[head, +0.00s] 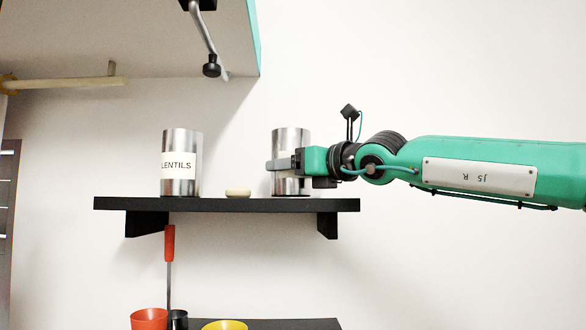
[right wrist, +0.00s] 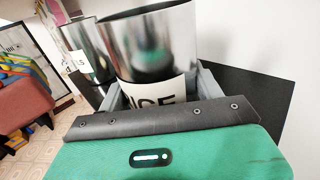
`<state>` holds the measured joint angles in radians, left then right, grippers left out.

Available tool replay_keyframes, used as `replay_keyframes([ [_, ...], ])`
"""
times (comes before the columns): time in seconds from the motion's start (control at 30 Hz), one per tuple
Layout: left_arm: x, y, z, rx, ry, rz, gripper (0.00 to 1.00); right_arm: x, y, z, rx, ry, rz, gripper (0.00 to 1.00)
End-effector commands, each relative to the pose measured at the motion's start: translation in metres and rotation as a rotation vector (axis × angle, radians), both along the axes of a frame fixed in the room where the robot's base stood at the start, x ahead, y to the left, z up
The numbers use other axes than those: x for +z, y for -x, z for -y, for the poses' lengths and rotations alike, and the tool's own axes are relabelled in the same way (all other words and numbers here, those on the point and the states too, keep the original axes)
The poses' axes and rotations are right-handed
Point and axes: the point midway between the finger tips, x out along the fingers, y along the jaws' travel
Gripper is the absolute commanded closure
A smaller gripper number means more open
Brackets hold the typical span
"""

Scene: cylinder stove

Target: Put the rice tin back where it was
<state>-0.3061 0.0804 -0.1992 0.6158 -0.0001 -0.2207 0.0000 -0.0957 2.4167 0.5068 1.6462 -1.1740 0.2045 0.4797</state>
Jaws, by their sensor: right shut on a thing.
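The rice tin (head: 291,142) is a shiny metal cylinder, upright at the right part of the black shelf (head: 250,205). Its base is at the shelf top; I cannot tell whether it touches. In the right wrist view the rice tin (right wrist: 155,45) fills the middle, with a white label partly hidden, showing "ICE". My right gripper (head: 283,164) comes in from the right and is shut on the tin around its middle. The lentils tin (head: 180,145), labelled "LENTILS", stands upright at the left on the same shelf. My left gripper is not in view.
A small round beige object (head: 238,193) lies on the shelf between the tins. A lower shelf (head: 290,324) bears a yellow bowl (head: 225,325); a red cup (head: 149,319) shows beside it. A red-handled utensil (head: 169,243) hangs below the shelf. A cabinet (head: 130,40) overhangs upper left.

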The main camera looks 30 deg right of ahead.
Motion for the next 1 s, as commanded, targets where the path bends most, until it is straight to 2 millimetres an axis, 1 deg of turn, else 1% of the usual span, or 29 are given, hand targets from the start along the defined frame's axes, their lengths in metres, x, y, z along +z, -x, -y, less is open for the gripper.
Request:
replay_keyframes([
  [0.23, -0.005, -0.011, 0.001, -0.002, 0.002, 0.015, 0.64, -0.004, 0.0, 0.0, 0.0, 0.001, 0.0, 0.6],
  [0.27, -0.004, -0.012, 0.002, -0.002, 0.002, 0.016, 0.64, -0.004, 0.0, 0.0, 0.0, 0.001, 0.0, 0.31],
  [0.3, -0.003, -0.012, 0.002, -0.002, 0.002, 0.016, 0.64, -0.003, 0.0, 0.0, 0.0, 0.001, 0.0, 0.23],
  [0.37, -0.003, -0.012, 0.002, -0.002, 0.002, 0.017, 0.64, -0.003, 0.0, 0.0, 0.0, 0.001, 0.0, 0.12],
  [0.63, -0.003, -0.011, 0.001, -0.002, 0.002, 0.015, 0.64, -0.002, 0.0, 0.0, 0.0, 0.001, 0.0, 0.11],
  [0.77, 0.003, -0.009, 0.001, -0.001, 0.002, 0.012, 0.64, 0.002, 0.0, 0.0, 0.0, 0.0, 0.0, 0.11],
  [0.87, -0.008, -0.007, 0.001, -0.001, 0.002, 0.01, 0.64, -0.002, 0.012, 0.005, -0.001, -0.002, 0.002, 0.11],
  [1.0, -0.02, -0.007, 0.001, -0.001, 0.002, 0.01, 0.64, -0.003, 0.038, 0.014, 0.0, -0.003, 0.005, 0.11],
])
